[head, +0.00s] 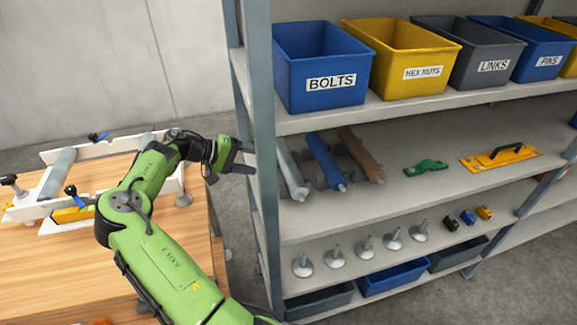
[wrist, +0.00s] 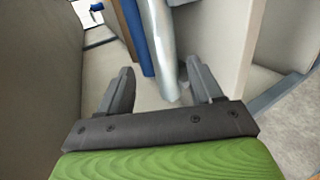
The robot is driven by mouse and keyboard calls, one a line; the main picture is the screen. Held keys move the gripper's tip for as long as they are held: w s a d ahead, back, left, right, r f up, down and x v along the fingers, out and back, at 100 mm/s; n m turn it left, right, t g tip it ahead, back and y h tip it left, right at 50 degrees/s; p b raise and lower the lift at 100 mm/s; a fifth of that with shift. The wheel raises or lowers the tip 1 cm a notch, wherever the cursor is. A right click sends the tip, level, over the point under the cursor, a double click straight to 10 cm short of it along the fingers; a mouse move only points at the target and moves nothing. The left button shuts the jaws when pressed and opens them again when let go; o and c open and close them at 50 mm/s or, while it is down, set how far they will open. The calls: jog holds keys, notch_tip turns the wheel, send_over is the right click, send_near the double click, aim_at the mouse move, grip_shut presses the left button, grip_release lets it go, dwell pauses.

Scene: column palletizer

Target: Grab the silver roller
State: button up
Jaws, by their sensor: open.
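The silver roller (head: 292,172) lies at the left end of the middle shelf (head: 420,205), beside a blue roller (head: 326,161) and a brown roller (head: 360,153). My gripper (head: 246,169) is by the shelf's left upright, left of the silver roller. In the wrist view my gripper (wrist: 160,68) is open and empty. The silver roller (wrist: 161,40) shows ahead between its fingers, its near end close to the right finger. The blue roller (wrist: 133,35) is just left of it. Whether a finger touches the silver roller cannot be told.
The rack's left upright (head: 262,150) stands close to my gripper. Blue, yellow and grey bins sit on the shelf above. A green part (head: 426,167) and yellow plate (head: 500,157) lie farther right. A wooden bench (head: 90,260) holds a white frame with a grey cylinder (head: 57,172).

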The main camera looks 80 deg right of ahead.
aim_at(282, 165)
jog(key=x, duration=1.3)
jog(key=shift+w+d, duration=0.15)
jog(key=shift+d, duration=0.05)
jog(key=shift+a, duration=0.1)
jog(key=shift+c, duration=0.2)
